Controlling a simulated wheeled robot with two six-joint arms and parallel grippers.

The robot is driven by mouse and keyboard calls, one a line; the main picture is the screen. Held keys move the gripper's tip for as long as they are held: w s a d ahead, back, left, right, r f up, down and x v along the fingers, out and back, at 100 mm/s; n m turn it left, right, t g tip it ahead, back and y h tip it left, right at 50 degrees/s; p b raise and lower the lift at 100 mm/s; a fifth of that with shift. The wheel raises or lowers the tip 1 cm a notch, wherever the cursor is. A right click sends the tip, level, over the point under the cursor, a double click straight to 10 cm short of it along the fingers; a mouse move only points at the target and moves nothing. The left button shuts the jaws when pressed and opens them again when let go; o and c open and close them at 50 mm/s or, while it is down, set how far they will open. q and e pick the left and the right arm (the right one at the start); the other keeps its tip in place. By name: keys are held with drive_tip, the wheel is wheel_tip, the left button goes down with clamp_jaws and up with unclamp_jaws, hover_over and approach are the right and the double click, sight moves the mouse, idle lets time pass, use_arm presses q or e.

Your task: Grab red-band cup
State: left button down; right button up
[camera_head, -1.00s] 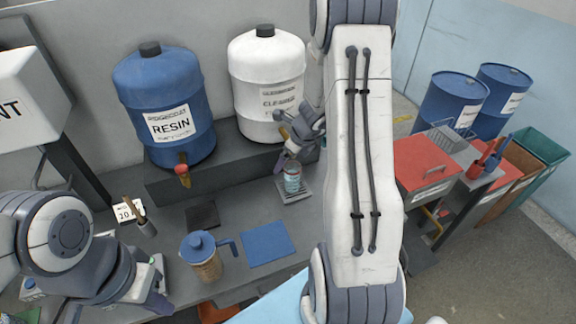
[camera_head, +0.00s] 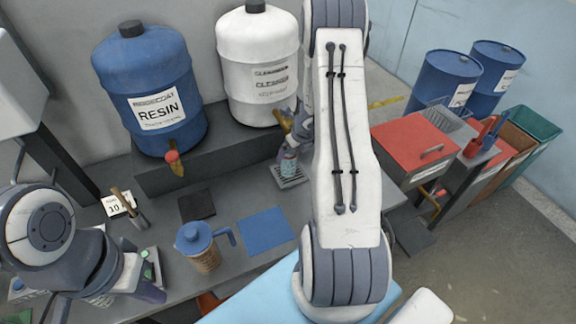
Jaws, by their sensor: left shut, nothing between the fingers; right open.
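A small pale teal cup (camera_head: 289,164) with a reddish tint near its top stands on a small grey tray below the white cleaner drum. It is too small to be sure of a red band. My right gripper (camera_head: 296,128) is open, just above and beside the cup, near the drum's tap, and partly hidden by my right arm. I cannot tell whether it touches the cup. My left gripper (camera_head: 152,292) is shut and empty at the lower left, over the bench's front.
A blue resin drum (camera_head: 150,90) and the white cleaner drum (camera_head: 258,65) stand on a dark raised shelf. A blue-lidded pitcher (camera_head: 203,245), blue mat (camera_head: 265,231) and dark mat (camera_head: 197,205) lie left of my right arm. A red-topped cabinet (camera_head: 415,145) stands at right.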

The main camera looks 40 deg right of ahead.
drive_tip(key=shift+w+f, duration=0.15)
drive_tip(key=shift+f, duration=0.15)
clamp_jaws()
drive_tip(key=shift+r, duration=0.15)
